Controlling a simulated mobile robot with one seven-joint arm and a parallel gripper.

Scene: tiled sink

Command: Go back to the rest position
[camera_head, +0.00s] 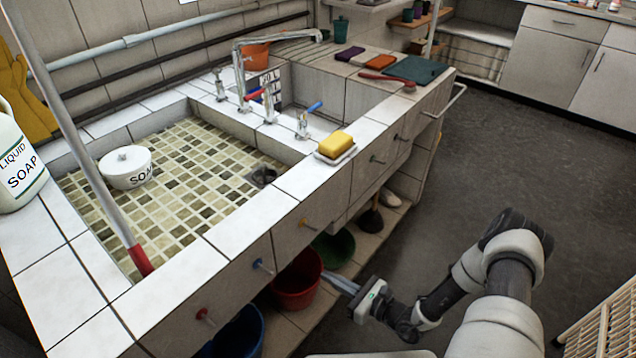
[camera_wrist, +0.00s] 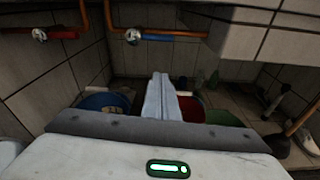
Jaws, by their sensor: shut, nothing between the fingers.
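My gripper (camera_head: 343,284) is at the lower middle of the head view, in front of the sink cabinet and low down near the open shelf. Its fingers are together with nothing between them. In the wrist view my gripper (camera_wrist: 161,82) points into the space under the sink. Its shut fingers appear between a blue bucket (camera_wrist: 97,103) and a red bucket (camera_wrist: 193,108). My arm reaches in from the lower right of the head view. I cannot tell whether the fingertips touch anything.
The tiled sink counter (camera_head: 185,285) stands to the left, with drawer fronts along its side. Under it are a red bucket (camera_head: 297,285), a green basin (camera_head: 335,248) and a blue bucket (camera_head: 240,335). Dark floor (camera_head: 510,150) is clear to the right. A slatted rack (camera_head: 605,325) stands lower right.

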